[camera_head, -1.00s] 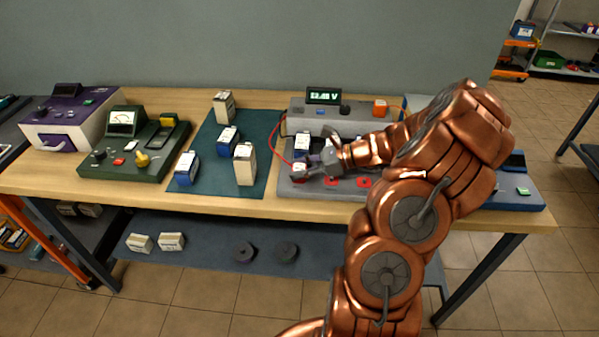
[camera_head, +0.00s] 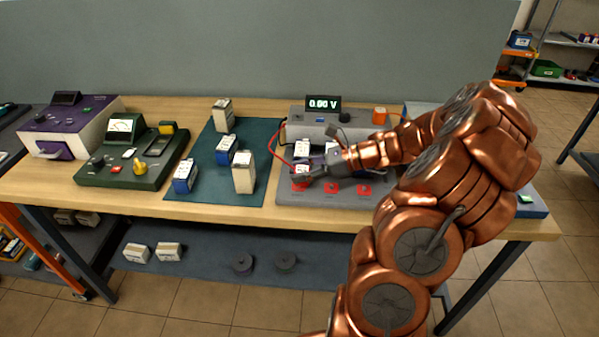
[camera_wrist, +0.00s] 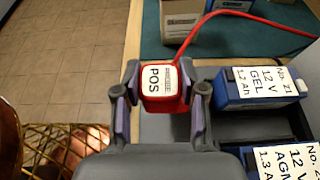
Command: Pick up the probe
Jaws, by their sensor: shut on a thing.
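The probe (camera_wrist: 160,86) is a red block with a white label reading POS in the wrist view. A red lead runs from it up and to the right. My gripper (camera_wrist: 159,92) is shut on it, with one finger at each side. In the head view my gripper (camera_head: 317,160) is over the left part of the grey tester (camera_head: 290,196); there I cannot make out the probe clearly against the fingers and red parts. The tester display (camera_head: 322,104) reads 0.00 V.
A blue-based battery (camera_wrist: 258,88) labelled 12 V GEL lies close right of my gripper, with another battery (camera_wrist: 290,158) below it. Several batteries stand on the teal mat (camera_head: 207,190). A green meter (camera_head: 118,180) and purple device (camera_head: 70,110) are at left.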

